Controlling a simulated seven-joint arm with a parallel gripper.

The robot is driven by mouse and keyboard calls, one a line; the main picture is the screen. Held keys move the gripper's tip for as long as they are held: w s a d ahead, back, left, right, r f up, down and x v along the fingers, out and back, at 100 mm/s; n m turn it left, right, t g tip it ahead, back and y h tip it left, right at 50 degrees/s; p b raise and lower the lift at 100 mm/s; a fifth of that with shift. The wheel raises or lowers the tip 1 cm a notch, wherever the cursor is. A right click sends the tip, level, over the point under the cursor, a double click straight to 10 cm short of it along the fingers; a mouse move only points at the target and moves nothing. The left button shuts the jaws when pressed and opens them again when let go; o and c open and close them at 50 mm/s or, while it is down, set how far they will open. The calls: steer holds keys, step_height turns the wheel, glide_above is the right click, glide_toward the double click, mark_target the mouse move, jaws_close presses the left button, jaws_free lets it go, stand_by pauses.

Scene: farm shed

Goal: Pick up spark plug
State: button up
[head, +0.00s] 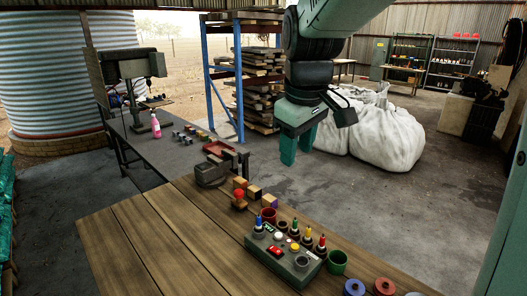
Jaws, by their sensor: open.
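My gripper (297,150) hangs fingers down, high above the far side of the wooden workbench (160,245). Its teal fingers are open and nothing shows between them. I cannot make out the spark plug for certain.
The grey panel box (277,262) carries buttons. Around it are a dark red cup (268,214), a green cup (337,262), wooden blocks (254,192) and a vise (211,171). Coloured discs (385,286) lie at the near right. The bench's left part is clear.

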steer(key=w+a+f+n+g, duration=0.1)
steer(key=w+a+f+n, duration=0.25)
steer(key=w+f, duration=0.6)
steer(key=n+g+y, duration=0.2)
steer(key=n, duration=0.2)
glide_toward(259, 216)
steer(key=shift+n, duration=0.25)
steer(key=f, duration=0.3)
steer(key=a+f, duration=0.1)
steer(key=f, duration=0.3)
steer(key=a+f, duration=0.1)
steer(key=f, duration=0.2)
steer(key=shift+w+f, duration=0.2)
jaws_close()
